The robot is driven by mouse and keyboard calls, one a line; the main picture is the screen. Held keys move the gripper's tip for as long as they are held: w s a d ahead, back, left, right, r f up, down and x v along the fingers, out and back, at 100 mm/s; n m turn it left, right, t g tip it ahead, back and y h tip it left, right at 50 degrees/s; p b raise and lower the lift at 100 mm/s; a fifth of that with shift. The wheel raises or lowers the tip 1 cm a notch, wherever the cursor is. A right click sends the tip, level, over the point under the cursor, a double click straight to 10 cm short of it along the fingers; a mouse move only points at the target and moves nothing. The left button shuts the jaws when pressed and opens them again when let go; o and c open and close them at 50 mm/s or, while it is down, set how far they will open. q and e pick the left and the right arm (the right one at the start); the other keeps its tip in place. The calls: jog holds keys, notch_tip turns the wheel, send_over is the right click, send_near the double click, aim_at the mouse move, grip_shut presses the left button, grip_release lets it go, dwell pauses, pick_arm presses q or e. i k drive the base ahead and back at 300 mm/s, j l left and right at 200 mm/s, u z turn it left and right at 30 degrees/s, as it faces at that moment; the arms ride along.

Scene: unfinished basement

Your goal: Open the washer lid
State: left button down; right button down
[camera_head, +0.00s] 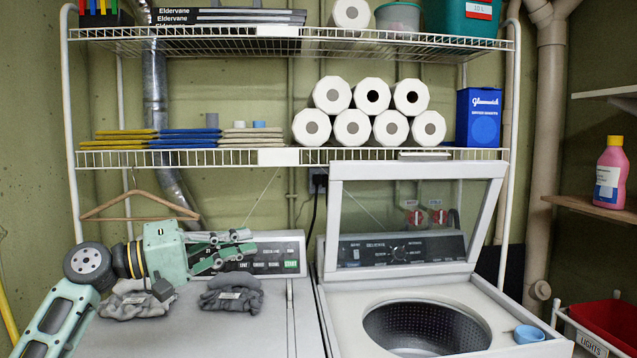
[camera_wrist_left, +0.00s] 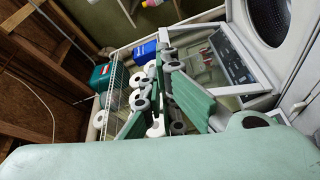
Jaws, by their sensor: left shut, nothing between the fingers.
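The white washer (camera_head: 548,352) stands at the right in the head view. Its framed see-through lid (camera_head: 420,171) is raised and stands nearly upright at the back, with the drum opening (camera_head: 425,328) uncovered. The control panel shows through the lid. In the left wrist view the washer's drum opening (camera_wrist_left: 273,18) is at the upper right. My left gripper (camera_head: 248,248) is shut and empty, left of the lid and apart from it, in front of the dryer's panel. Its fingers also show in the left wrist view (camera_wrist_left: 158,98). My right gripper is not in view.
A dryer (camera_head: 295,330) with grey cloths (camera_head: 232,293) on top stands left of the washer. A blue cup (camera_head: 529,334) sits on the washer's front right. A wire shelf (camera_head: 230,157) with paper rolls (camera_head: 352,126) is above. A hanger (camera_head: 140,196) hangs behind my left arm.

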aim_at(411, 166)
jog(key=i, duration=1.7)
